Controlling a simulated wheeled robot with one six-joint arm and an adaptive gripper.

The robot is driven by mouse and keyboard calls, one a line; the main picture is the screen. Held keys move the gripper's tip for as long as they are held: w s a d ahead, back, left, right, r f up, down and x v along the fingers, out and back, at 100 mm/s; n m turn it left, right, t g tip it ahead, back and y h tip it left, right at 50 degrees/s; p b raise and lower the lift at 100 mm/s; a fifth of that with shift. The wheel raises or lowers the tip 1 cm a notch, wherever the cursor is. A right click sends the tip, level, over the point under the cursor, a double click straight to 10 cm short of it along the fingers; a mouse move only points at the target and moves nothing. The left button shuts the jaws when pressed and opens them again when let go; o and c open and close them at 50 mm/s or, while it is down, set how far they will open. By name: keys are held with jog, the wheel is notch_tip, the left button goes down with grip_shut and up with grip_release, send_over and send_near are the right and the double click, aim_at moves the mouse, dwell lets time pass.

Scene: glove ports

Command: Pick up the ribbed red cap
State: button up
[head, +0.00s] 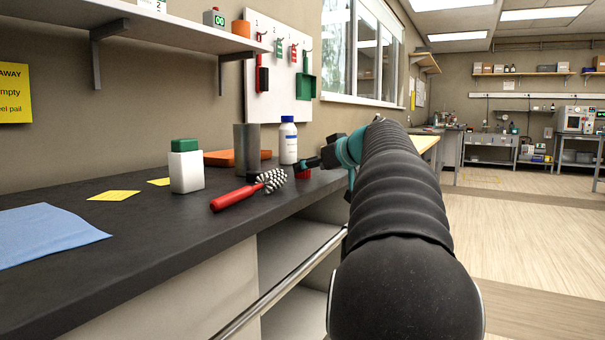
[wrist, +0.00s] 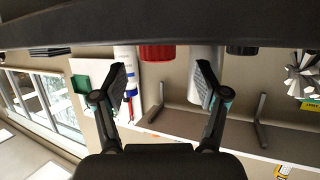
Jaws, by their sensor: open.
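The red cap (head: 303,174) stands on the dark bench near its right end, partly hidden behind my gripper in the head view. My gripper (wrist: 163,82) is open and empty, with one finger on each side of the cap in that picture. The cap appears beyond the fingertips; I cannot tell the exact gap. In the head view my gripper (head: 313,162) is small, dark and close to the cap.
A white bottle with a blue cap (head: 288,142) stands close behind the red cap. A grey cylinder (head: 246,148), a red-handled brush (head: 240,195) and a green-lidded white container (head: 186,168) are to the left. The bench front near the blue cloth (head: 45,235) is mostly clear.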

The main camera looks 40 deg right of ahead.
jog(key=x, duration=0.4)
jog(key=shift+w+d+f, duration=0.1)
jog(key=shift+w+d, duration=0.05)
jog(key=shift+w, duration=0.2)
jog(key=c, duration=0.8)
